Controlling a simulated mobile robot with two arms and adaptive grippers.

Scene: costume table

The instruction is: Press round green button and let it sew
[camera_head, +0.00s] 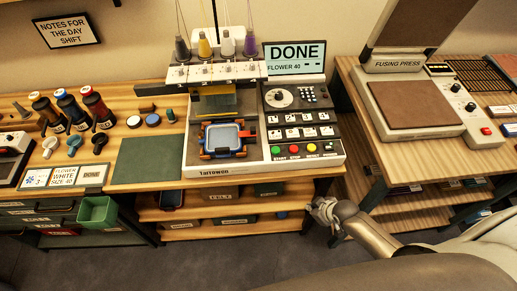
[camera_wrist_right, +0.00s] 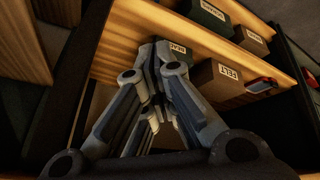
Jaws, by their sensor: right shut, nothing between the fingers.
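The embroidery machine (camera_head: 232,176) stands on the wooden table. Its screen (camera_head: 294,57) reads "DONE" and "FLOWER 40". The round green button (camera_head: 276,149) sits at the left of a row of coloured buttons on the front panel, labelled "START". A blue hoop (camera_head: 222,138) with orange clips lies under the needles. My right gripper (camera_head: 326,209) is low in front of the table, below and right of the button and apart from it. In the wrist view the right gripper's fingers (camera_wrist_right: 160,65) are closed with nothing between them. My left gripper is not in view.
A fusing press (camera_head: 415,105) stands on a separate table at right. Shelves with labelled boxes (camera_head: 220,196) lie under the machine table, close to my right gripper. A green mat (camera_head: 149,159), thread spools (camera_head: 72,108) and a green bin (camera_head: 97,212) are at left.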

